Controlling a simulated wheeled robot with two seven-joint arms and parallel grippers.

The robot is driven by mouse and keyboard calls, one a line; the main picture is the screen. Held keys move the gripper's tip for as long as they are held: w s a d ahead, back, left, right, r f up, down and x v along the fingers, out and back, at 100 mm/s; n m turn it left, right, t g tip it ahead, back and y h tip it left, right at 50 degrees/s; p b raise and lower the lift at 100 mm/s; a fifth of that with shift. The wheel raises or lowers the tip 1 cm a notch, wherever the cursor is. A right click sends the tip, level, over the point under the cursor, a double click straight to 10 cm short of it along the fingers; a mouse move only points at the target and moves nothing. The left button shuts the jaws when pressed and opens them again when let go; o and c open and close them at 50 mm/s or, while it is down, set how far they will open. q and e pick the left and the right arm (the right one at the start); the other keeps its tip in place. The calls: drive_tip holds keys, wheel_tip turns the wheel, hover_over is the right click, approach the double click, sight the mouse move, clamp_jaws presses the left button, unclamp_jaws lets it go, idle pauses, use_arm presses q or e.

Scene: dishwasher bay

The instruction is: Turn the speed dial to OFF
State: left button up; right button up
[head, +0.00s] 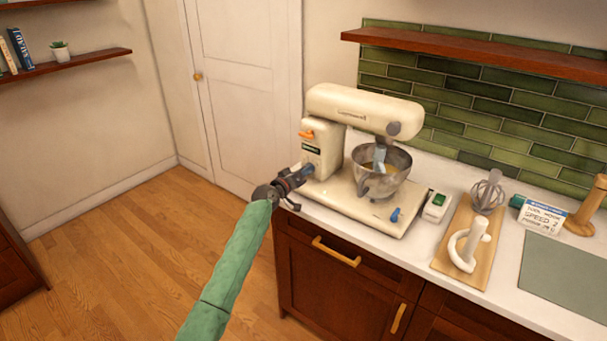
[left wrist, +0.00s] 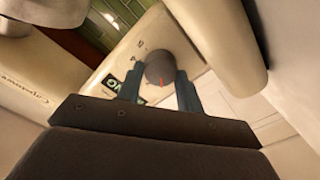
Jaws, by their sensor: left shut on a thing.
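The cream stand mixer (head: 362,112) stands on the counter with its head down over a metal bowl (head: 385,172). In the left wrist view, the speed dial (left wrist: 160,66) is a round dark grey knob on the mixer's side, with a red pointer line toward the bottom of the picture. My left gripper (head: 307,170) is at the mixer's left side, and its blue-grey fingers (left wrist: 159,84) are shut on the dial, one on each side. A dark label with light letters (left wrist: 126,87) is partly hidden by a finger. My right gripper is not in view.
An orange lever (head: 306,134) is above my gripper, and a blue knob (head: 395,215) is on the mixer base. A small box with a green button (head: 437,205), a wooden board (head: 450,262) with attachments, and a "SPEED 2" card (head: 542,217) stand to the right.

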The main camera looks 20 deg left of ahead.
use_arm(q)
drive_tip(key=shift+n, duration=1.8)
drive_tip(key=shift+n+p, duration=0.3)
drive_tip(key=shift+n, duration=0.8)
drive_tip(key=shift+a+n, duration=0.1)
drive_tip(key=shift+n, duration=0.4)
drive_tip(key=shift+f+n, duration=0.1)
drive_tip(key=shift+n, duration=0.3)
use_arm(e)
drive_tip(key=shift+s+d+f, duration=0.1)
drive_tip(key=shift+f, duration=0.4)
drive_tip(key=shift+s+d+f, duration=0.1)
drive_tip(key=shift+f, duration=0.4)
